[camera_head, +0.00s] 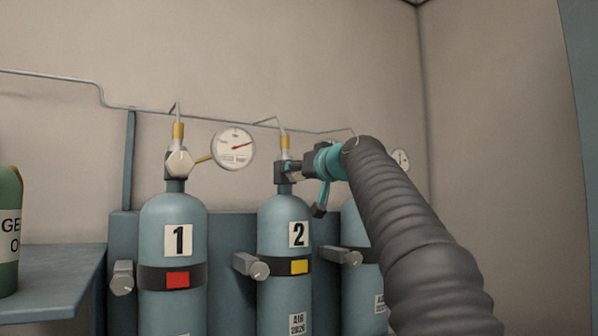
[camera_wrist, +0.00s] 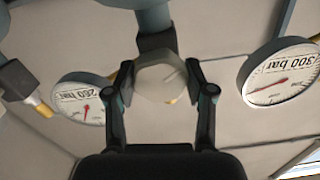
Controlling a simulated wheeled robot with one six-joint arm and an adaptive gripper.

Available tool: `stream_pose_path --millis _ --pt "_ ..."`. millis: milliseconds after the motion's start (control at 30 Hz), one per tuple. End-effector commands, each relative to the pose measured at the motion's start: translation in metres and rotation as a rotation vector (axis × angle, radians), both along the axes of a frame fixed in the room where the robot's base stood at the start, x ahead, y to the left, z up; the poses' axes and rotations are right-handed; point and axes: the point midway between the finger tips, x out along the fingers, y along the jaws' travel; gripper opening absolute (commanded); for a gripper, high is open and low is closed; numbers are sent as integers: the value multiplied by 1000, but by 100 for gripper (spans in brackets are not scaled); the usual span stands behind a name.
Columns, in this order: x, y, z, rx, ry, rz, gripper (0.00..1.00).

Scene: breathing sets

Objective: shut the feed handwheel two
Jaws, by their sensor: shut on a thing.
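Cylinder 2 (camera_head: 284,225) is a blue-grey bottle with a yellow tag, standing in the middle of the row. Its pale faceted handwheel (camera_wrist: 158,82) is at the valve on top and shows between my fingers in the wrist view. In the head view my gripper (camera_head: 297,168) comes from the right and covers most of the handwheel. In the wrist view my gripper (camera_wrist: 161,76) has one finger on each side of the handwheel and is shut on it. I cannot tell how far the handwheel is turned.
Cylinder 1 (camera_head: 173,215) with its own handwheel (camera_head: 180,163) and gauge (camera_head: 233,149) stands left. A third cylinder (camera_head: 350,222) is partly behind my arm. Gauges (camera_wrist: 83,97) (camera_wrist: 280,74) flank my fingers. Thin pipes (camera_head: 145,108) run along the wall.

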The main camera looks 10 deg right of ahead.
Motion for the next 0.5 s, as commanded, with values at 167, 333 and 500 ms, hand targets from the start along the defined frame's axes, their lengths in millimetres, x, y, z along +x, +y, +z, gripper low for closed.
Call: stream_pose_path --millis 167,333,500 --pt "0 0 2 74 23 0 19" --pt "0 0 2 192 63 -1 19" --pt "0 0 3 343 110 -1 19"
